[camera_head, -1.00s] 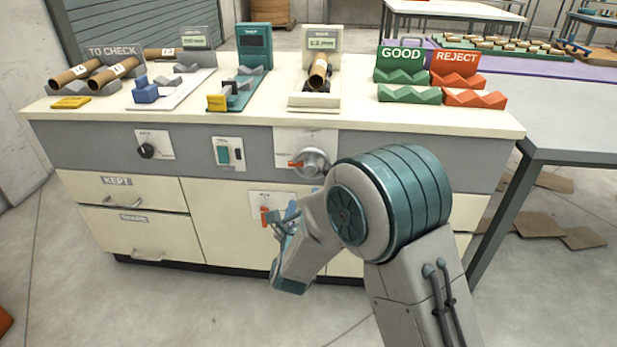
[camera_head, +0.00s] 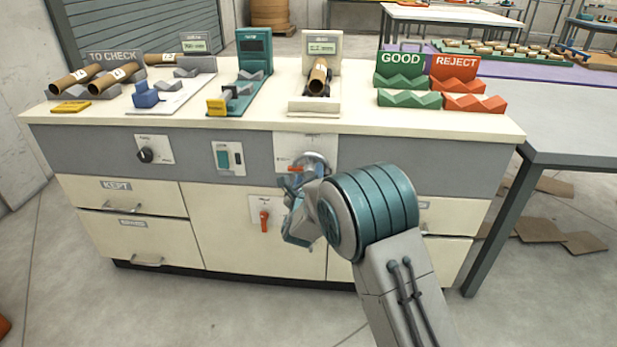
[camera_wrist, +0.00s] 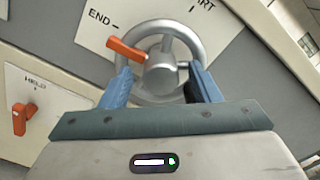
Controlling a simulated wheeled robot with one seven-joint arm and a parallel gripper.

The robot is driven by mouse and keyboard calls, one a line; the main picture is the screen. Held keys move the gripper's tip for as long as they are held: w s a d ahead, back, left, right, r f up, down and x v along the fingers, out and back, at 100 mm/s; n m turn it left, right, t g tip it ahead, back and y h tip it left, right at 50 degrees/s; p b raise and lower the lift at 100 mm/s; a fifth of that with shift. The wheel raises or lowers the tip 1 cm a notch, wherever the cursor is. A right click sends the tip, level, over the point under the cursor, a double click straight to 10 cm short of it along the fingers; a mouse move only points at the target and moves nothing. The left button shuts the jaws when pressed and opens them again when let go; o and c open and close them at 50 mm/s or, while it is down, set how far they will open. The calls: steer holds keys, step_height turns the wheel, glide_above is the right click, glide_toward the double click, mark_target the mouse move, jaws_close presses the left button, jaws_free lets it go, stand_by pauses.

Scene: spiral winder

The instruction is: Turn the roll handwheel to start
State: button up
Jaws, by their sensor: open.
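The roll handwheel (camera_head: 318,162) is a grey metal wheel on a white plate on the front of the bench. In the wrist view the handwheel (camera_wrist: 160,26) has a round hub and an orange grip (camera_wrist: 126,49) pointing to the upper left, near the END mark. The START mark (camera_wrist: 203,6) is at upper right, partly cut off. My gripper (camera_wrist: 158,70) is open, with blue fingers on either side of the wheel's lower part. I cannot tell whether they touch it. In the head view my gripper (camera_head: 293,186) is just below and left of the wheel, partly hidden by my wrist.
An orange lever (camera_head: 264,219) marked HELD is below and left of the wheel. A black knob (camera_head: 146,155) and a green switch (camera_head: 223,156) are farther left. The benchtop (camera_head: 355,122) overhangs above, with a cardboard tube (camera_head: 318,75) in a holder.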

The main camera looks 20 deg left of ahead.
steer(key=c, duration=1)
steer(key=shift+f+n+b, duration=0.1)
steer(key=shift+n+b, duration=0.2)
steer(key=shift+b, duration=0.05)
